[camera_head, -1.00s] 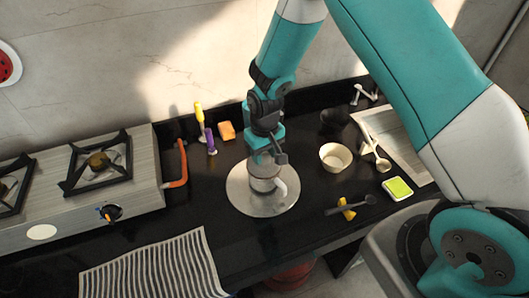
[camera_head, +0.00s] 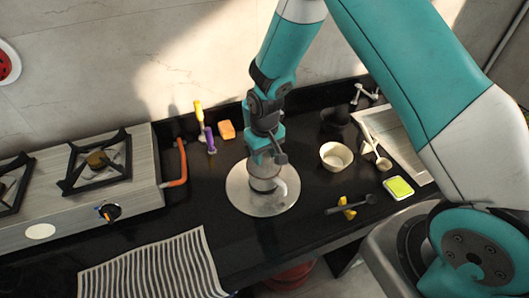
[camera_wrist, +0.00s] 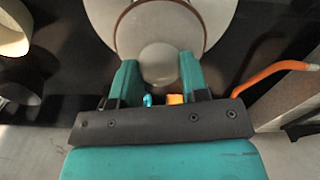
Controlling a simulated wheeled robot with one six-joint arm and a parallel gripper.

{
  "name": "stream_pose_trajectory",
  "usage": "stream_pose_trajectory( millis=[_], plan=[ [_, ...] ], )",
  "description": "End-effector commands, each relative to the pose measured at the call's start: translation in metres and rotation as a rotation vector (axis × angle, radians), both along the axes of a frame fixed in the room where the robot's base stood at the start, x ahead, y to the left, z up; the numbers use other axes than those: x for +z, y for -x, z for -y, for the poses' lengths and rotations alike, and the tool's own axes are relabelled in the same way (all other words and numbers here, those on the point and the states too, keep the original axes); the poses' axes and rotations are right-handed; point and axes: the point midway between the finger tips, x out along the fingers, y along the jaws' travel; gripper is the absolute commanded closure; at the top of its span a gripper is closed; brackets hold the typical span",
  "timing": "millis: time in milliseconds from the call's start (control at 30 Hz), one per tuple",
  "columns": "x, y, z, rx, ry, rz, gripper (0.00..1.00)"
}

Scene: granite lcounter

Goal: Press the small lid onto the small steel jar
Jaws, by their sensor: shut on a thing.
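My gripper (camera_head: 264,160) is over the round steel plate on the counter. In the wrist view my gripper (camera_wrist: 159,78) has its teal fingers shut on the pale round knob of the small lid (camera_wrist: 160,60). A pale disc with a brown rim shows beyond the knob. The small steel jar (camera_head: 262,184) is under my gripper on the plate, with a pale curved handle-like shape at its right. The gripper partly hides the jar and lid. I cannot tell whether the lid's edge is fully seated or slightly above the jar.
The steel plate (camera_head: 245,201) lies on the black counter. A cream bowl (camera_head: 336,156) and a dark cup (camera_head: 334,119) stand to the right. A gas stove (camera_head: 90,190) with an orange hose (camera_head: 181,160) is left. A striped cloth (camera_head: 150,268) lies at the front.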

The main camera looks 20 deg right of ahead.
Motion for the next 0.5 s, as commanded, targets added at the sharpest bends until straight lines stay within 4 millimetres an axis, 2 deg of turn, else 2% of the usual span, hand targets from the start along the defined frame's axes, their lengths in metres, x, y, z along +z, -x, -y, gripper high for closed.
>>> stream_pose_trajectory(
  millis=[33,67,167,200,500],
  plan=[
    [-0.0019,-0.0001,0.0000,0.000,0.000,0.000,0.92],
    [-0.0017,-0.0001,0.0000,0.000,0.000,0.000,0.56],
    [-0.0010,-0.0001,0.0000,0.000,0.000,0.000,0.34],
    [-0.0011,-0.0001,0.0000,0.000,0.000,0.000,0.29],
    [0.0007,-0.0004,-0.0001,0.000,0.000,0.001,0.29]
  ],
)
